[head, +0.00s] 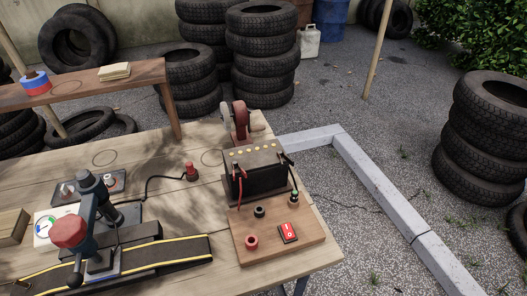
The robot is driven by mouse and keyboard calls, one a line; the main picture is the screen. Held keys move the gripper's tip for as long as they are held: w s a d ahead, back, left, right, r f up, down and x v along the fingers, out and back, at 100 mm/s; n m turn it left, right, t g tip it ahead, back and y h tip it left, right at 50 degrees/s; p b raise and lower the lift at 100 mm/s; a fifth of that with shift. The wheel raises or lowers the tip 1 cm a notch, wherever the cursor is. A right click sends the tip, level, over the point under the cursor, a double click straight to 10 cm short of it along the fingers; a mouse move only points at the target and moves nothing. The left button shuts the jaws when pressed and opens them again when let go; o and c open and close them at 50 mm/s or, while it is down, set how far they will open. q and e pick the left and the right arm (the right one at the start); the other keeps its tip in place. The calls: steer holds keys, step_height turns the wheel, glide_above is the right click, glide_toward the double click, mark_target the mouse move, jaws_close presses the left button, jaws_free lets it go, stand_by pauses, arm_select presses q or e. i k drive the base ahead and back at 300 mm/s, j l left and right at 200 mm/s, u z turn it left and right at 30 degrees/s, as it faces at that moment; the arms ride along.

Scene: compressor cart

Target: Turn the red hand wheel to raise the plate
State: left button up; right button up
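Two red parts could be the hand wheel, and I cannot tell which is. A red rounded knob (69,232) tops a dark teal upright part at the front left of the wooden table. A red upright part (240,118), with a grey rounded piece beside it, stands at the table's back edge behind the black battery (255,172). I cannot make out clearly a plate that either one moves. Neither of my grippers is in view.
The wooden table (170,142) also bears a board (268,230) with a red switch (288,231), a black ramp with yellow edges (150,255) and a gauge (43,229). A raised shelf (130,74) crosses the back left.

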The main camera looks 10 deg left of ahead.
mark_target(68, 232)
steer(key=j+u, duration=0.1)
steer(key=u, duration=0.3)
steer(key=k+j+u, duration=0.1)
steer(key=u, duration=0.25)
steer(key=j+u, duration=0.15)
steer(key=u, duration=0.25)
steer(key=j+u, duration=0.1)
steer(key=u, duration=0.3)
steer(key=k, duration=0.05)
